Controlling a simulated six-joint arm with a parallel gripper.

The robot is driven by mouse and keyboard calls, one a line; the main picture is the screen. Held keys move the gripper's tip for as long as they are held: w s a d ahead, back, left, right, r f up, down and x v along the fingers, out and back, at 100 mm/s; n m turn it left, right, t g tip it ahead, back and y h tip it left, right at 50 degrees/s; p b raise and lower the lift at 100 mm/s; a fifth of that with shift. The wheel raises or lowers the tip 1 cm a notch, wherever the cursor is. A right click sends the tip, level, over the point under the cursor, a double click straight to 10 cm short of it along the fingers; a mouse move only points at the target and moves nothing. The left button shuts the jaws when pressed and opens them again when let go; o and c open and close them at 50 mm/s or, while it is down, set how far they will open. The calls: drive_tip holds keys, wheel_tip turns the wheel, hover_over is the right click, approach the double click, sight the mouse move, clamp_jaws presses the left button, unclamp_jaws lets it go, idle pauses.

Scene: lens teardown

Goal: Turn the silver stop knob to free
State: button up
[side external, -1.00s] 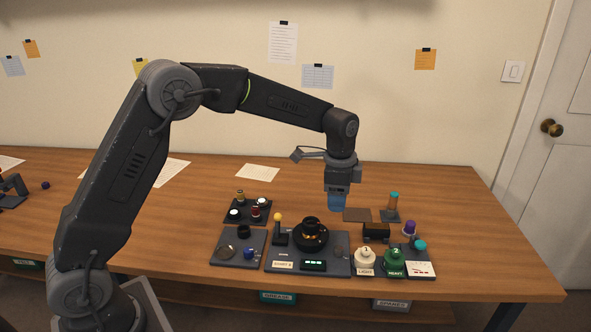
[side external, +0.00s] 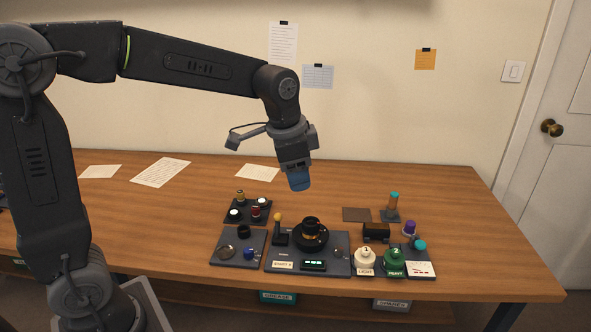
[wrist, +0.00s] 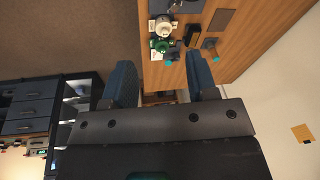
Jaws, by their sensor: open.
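A small silver knob (side external: 338,254), which looks like the stop knob, sits at the right side of the dark grey lens station (side external: 285,263). Its setting is too small to read. A black lens (side external: 311,234) with an orange ring stands on the station, beside a yellow-tipped lever (side external: 278,226). My gripper (side external: 299,184) is open and empty, tilted in the air above and behind the station, touching nothing. Its two blue fingers stand apart in the wrist view (wrist: 160,66). I cannot make out the silver knob in the wrist view.
A white bottle (side external: 365,261) and a green bottle (side external: 395,262) stand right of the station. A dark tray (side external: 222,259) lies left of it, with a rack of small pots (side external: 248,211) behind. The wooden table (side external: 440,200) is clear at the back right.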

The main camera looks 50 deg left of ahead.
drive_tip(key=shift+s, duration=0.15)
drive_tip(key=m+g, duration=0.3)
drive_tip(key=m, duration=0.4)
hover_over(339, 248)
wheel_tip(339, 248, down, 14)
wheel_tip(339, 248, down, 14)
drive_tip(key=shift+f, duration=0.1)
drive_tip(key=c, duration=0.9)
drive_tip(key=shift+c, duration=0.2)
